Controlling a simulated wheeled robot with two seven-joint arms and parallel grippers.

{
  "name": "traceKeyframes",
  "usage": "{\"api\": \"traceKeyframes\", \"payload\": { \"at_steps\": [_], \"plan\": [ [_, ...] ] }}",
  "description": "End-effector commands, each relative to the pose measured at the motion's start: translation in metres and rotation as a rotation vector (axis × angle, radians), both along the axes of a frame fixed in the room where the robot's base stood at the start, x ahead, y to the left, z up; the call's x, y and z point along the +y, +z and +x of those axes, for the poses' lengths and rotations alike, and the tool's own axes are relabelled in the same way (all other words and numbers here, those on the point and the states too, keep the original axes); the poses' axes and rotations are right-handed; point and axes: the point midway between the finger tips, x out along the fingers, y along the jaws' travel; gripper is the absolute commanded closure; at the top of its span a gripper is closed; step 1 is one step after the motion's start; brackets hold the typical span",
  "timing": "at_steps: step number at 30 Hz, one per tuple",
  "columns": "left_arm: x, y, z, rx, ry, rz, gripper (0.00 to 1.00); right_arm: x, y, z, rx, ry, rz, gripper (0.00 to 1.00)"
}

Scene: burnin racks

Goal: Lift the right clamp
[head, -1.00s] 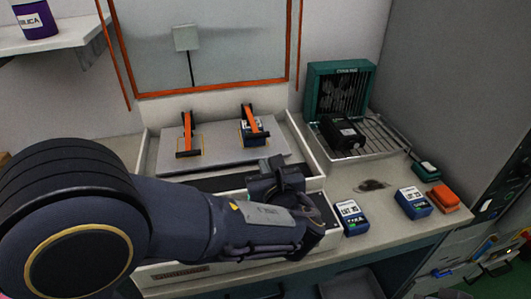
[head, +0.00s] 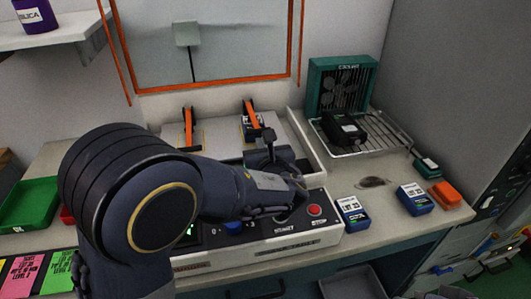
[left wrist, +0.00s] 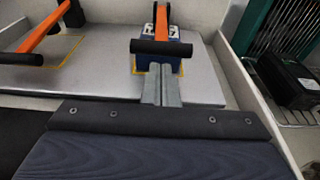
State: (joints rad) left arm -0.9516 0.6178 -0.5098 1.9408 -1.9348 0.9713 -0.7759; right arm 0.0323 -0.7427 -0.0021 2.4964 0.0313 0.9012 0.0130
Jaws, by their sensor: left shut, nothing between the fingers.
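The right clamp (head: 251,111) is an orange lever on the grey plate at the back of the bench, its lower end hidden by my left gripper in the head view. In the left wrist view, its orange lever (left wrist: 162,20) ends in a black crossbar (left wrist: 161,48) above a blue unit (left wrist: 150,36). My left gripper (head: 267,136) is shut and empty. In the left wrist view, its closed fingers (left wrist: 161,80) point at the crossbar, just short of or under it; I cannot tell whether they touch. My right gripper is not in view.
The left clamp (head: 188,122) stands beside it on the plate (left wrist: 205,75). A green fan (head: 341,85) and a wire rack (head: 380,150) are to the right. Blue units (head: 352,209) and an orange block (head: 444,195) sit on the bench front. A red button (head: 314,210) is on the panel.

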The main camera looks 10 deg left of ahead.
Motion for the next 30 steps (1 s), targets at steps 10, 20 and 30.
{"api": "traceKeyframes", "payload": {
  "at_steps": [10, 20, 30],
  "plan": [
    [0.005, -0.003, 0.013, 0.0, 0.0, 0.001, 1.0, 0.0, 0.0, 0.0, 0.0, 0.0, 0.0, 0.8],
    [0.005, 0.003, 0.012, 0.01, 0.0, -0.004, 1.0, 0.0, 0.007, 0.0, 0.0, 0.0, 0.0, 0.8],
    [0.005, 0.013, 0.012, 0.06, 0.001, -0.026, 1.0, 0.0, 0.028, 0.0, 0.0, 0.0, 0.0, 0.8]
  ]
}}
